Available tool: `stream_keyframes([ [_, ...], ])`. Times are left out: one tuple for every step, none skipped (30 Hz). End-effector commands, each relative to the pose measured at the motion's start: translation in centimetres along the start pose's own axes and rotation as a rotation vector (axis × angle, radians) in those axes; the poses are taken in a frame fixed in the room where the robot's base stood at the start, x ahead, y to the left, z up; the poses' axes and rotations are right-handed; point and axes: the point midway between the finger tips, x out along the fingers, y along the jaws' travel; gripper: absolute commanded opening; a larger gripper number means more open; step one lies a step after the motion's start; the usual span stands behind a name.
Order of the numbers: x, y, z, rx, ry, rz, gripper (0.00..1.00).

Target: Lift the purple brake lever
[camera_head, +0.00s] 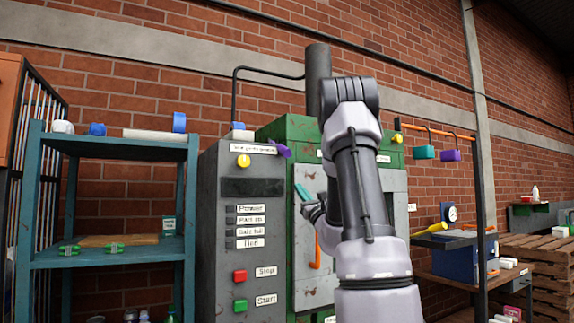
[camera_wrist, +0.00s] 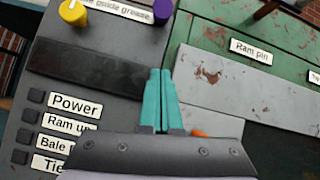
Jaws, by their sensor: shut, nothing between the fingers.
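The purple lever (camera_head: 281,149) is at the top right edge of the grey control panel, beside a label strip. Its purple end (camera_wrist: 162,10) shows at the top of the wrist view, partly cut off by the picture edge. My gripper (camera_head: 301,190) has teal fingers and is below and to the right of the lever, in front of the green machine. In the wrist view, my gripper (camera_wrist: 160,73) has its two fingers together with nothing between them, apart from the lever.
The grey control panel (camera_head: 212,210) carries a yellow knob (camera_head: 243,160), a red Stop button (camera_head: 240,276) and a green Start button (camera_head: 240,305). The green machine (camera_head: 290,128) has an orange handle (camera_head: 317,252). A teal shelf (camera_head: 110,258) stands left. A purple padlock (camera_head: 450,155) hangs right.

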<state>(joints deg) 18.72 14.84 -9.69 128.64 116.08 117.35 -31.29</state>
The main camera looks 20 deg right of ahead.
Motion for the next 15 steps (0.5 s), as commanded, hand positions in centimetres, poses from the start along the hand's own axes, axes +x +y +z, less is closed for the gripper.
stream_keyframes([
  [0.1,0.0,0.0,0.0,-0.001,0.001,0.0],
  [0.3,0.1,0.0,-0.001,-0.001,0.002,0.0],
  [0.6,0.1,0.0,-0.001,-0.001,0.003,0.0],
  [0.8,0.1,0.0,0.0,-0.002,0.003,0.0],
  [1.2,0.1,0.1,0.0,-0.002,0.003,0.0],
  [1.8,0.1,0.1,-0.001,-0.003,0.003,0.0],
  [2.3,0.1,0.1,-0.001,-0.003,0.004,0.0],
  [2.8,0.1,0.1,0.0,-0.003,0.003,0.0],
  [3.6,0.1,0.1,-0.001,-0.003,0.005,0.0],
  [4.3,0.1,0.1,0.0,-0.003,0.004,0.0],
  [5.0,0.2,0.1,-0.001,-0.004,0.005,0.0],
  [5.8,0.1,0.1,0.0,-0.004,0.004,0.0],
  [6.5,0.1,0.1,-0.001,-0.003,0.005,0.0],
  [7.2,0.1,0.1,-0.001,-0.003,0.004,0.0],
  [8.0,0.1,0.1,0.001,-0.003,0.004,0.0],
])
